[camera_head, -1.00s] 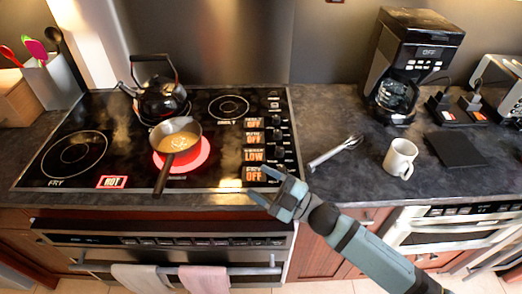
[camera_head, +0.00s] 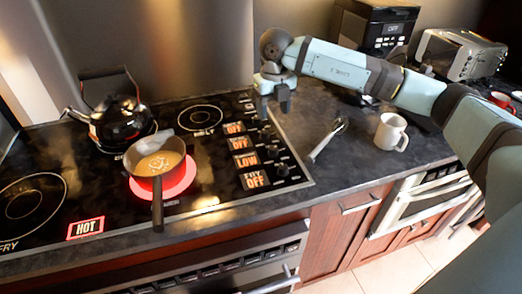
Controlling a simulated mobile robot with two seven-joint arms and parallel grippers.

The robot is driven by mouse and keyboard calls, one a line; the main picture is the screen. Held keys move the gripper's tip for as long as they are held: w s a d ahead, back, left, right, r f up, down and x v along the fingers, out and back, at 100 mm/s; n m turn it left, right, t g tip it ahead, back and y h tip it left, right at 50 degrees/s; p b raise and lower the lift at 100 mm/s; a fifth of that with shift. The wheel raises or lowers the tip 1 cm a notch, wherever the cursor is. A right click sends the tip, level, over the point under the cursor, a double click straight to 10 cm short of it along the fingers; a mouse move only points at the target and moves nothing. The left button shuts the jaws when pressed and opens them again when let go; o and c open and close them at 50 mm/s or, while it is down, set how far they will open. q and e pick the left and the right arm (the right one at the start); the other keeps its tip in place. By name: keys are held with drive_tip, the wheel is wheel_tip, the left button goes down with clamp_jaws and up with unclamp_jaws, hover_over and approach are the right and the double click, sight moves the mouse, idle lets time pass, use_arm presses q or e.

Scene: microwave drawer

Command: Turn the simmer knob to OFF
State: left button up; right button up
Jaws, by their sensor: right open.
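The stove's control strip holds a column of dark knobs along its right side, each with a lit orange label on its left. One label (camera_head: 246,160) reads LOW, with a knob (camera_head: 274,149) beside it; the small print naming it is too small to read. The other labels read OFF, the front one FRY OFF. My right gripper (camera_head: 274,108) is open and points down over the back part of the knob column, hiding part of it. It looks empty, and I cannot tell whether it touches a knob. My left gripper is not in view.
A red pan (camera_head: 146,172) of yellow food sits on a glowing burner, handle toward the front. A black kettle (camera_head: 120,122) stands behind it. A HOT sign (camera_head: 86,227) is lit. Tongs (camera_head: 327,139) and a white mug (camera_head: 391,132) lie right of the stove, below my arm.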

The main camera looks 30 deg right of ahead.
sight(273, 147)
drive_tip(key=f, duration=1.3)
drive_tip(key=shift+d+f+p, duration=0.25)
drive_tip(key=shift+f+p, duration=0.05)
drive_tip(key=shift+p, duration=0.05)
drive_tip(key=c, duration=0.9)
